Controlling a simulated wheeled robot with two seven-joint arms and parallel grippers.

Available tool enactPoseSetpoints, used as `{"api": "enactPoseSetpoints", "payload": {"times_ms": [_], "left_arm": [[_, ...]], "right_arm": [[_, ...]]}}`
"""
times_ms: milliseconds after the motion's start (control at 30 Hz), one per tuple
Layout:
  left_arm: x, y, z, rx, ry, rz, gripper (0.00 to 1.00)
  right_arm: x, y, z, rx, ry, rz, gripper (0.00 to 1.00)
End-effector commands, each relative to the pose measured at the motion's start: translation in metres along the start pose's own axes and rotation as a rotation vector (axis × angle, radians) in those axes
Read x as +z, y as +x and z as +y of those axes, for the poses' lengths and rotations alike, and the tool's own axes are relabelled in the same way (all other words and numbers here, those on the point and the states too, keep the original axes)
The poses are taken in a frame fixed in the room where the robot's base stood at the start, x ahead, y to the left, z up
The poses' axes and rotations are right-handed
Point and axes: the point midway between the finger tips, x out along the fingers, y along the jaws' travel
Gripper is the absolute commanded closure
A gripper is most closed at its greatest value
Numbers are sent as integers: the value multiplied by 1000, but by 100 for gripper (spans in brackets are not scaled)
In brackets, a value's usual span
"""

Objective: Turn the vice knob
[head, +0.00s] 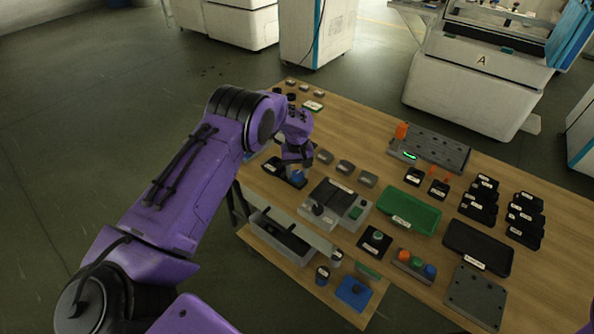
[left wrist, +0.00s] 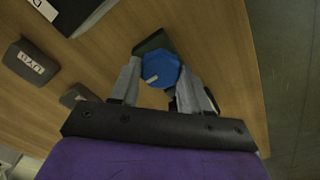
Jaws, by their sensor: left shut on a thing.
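The vice knob (left wrist: 161,71) is blue, faceted, with a pale mark on its face, in the upper middle of the left wrist view. My left gripper (left wrist: 165,85) has a finger on each side of it and is shut on it. In the head view the blue knob (head: 298,176) shows just under my left gripper (head: 297,170), at the table's left edge. The dark vice body (head: 274,167) lies around and beside it, partly hidden by the gripper; a dark part (left wrist: 150,44) shows behind the knob in the left wrist view. My right gripper is not in view.
Small grey labelled blocks (head: 344,167) stand right of the vice. A grey box with a green button (head: 335,201) is close in front. A green tray (head: 408,214), dark tray (head: 478,248) and several black holders fill the right side. An open drawer (head: 281,234) juts out below.

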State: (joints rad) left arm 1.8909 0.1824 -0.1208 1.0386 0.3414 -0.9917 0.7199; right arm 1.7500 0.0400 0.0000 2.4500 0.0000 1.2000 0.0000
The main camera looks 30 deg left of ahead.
Motion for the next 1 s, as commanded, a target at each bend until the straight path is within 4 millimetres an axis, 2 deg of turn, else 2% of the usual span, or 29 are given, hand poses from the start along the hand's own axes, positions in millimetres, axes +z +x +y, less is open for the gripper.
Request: {"api": "enactPoseSetpoints", "payload": {"times_ms": [367,400,467,500,800,867,1000], "left_arm": [[-2,-2,1,3,-7,5,84],[-2,-2,1,3,-7,5,51],[-2,-2,1,3,-7,4,31],[-1,-2,0,2,-6,4,28],[-1,-4,0,2,-5,3,28],[-1,-10,1,2,-5,3,28],[-2,-41,1,4,-4,5,28]], "right_arm": [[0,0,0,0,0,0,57],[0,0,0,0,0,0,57],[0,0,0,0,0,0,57],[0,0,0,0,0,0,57],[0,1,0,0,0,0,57],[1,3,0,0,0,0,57],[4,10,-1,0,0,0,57]]}}
